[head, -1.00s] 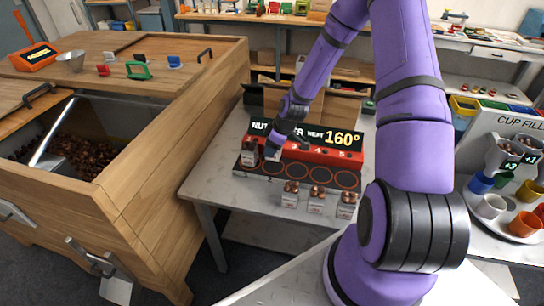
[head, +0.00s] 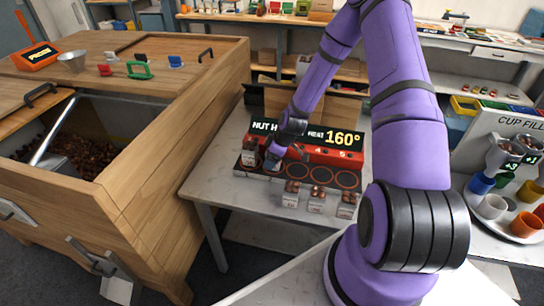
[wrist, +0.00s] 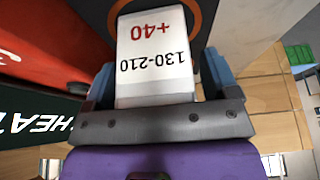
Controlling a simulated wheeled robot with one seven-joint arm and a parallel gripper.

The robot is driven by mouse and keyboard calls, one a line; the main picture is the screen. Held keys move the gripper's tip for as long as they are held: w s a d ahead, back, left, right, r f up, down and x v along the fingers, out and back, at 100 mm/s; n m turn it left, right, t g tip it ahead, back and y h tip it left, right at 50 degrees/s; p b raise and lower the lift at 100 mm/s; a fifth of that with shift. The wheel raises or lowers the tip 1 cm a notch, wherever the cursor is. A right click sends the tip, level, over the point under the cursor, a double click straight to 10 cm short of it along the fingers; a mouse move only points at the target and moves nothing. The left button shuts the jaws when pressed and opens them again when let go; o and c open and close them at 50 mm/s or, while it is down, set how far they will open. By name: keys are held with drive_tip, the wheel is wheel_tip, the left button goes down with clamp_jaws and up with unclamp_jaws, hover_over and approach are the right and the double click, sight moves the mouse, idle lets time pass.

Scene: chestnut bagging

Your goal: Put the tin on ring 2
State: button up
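My gripper (head: 272,160) is low over the second ring from the left on the red nut heater (head: 330,157). In the wrist view my gripper (wrist: 160,90) has its blue fingers on either side of a tin (wrist: 153,55), seemingly shut on it. The tin has a white label reading "+40" and "130-210", upside down in this view. Part of an orange ring (wrist: 205,12) shows beside the tin; I cannot tell whether the tin's base touches the plate. Ring 2 is mostly hidden by gripper and tin. Rings 3 (head: 295,171), 4 (head: 321,176) and 5 (head: 347,180) are empty.
Another tin (head: 250,154) stands on the leftmost ring, close to my gripper. Three nut-filled tins (head: 291,194) stand on the table in front of the heater. A wooden chestnut bin (head: 150,140) is at left, a cup-filling station (head: 510,165) at right.

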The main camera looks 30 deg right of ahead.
drive_tip(key=v, duration=1.2)
drive_tip(key=s+a+r+m+h, duration=0.1)
drive_tip(key=s+a+r, duration=0.15)
drive_tip(key=r, duration=0.55)
drive_tip(key=s+a+r+m+h, duration=0.2)
drive_tip(key=s+r, duration=0.2)
drive_tip(key=r, duration=0.5)
drive_tip(key=s+a+r+m+h, duration=0.1)
drive_tip(key=s+a+r, duration=0.15)
drive_tip(key=r, duration=0.55)
drive_tip(key=s+a+r+m+t, duration=0.1)
drive_tip(key=s+a+r+m, duration=0.1)
drive_tip(key=s+r, duration=0.3)
drive_tip(key=s+a+r+m+t, duration=0.1)
drive_tip(key=s+r+m, duration=0.2)
drive_tip(key=s, duration=1)
wheel_tip(320, 180, up, 4)
drive_tip(key=shift+s+a+f+y, duration=0.2)
drive_tip(key=shift+s+a+y, duration=0.15)
drive_tip(key=shift+a+y, duration=0.05)
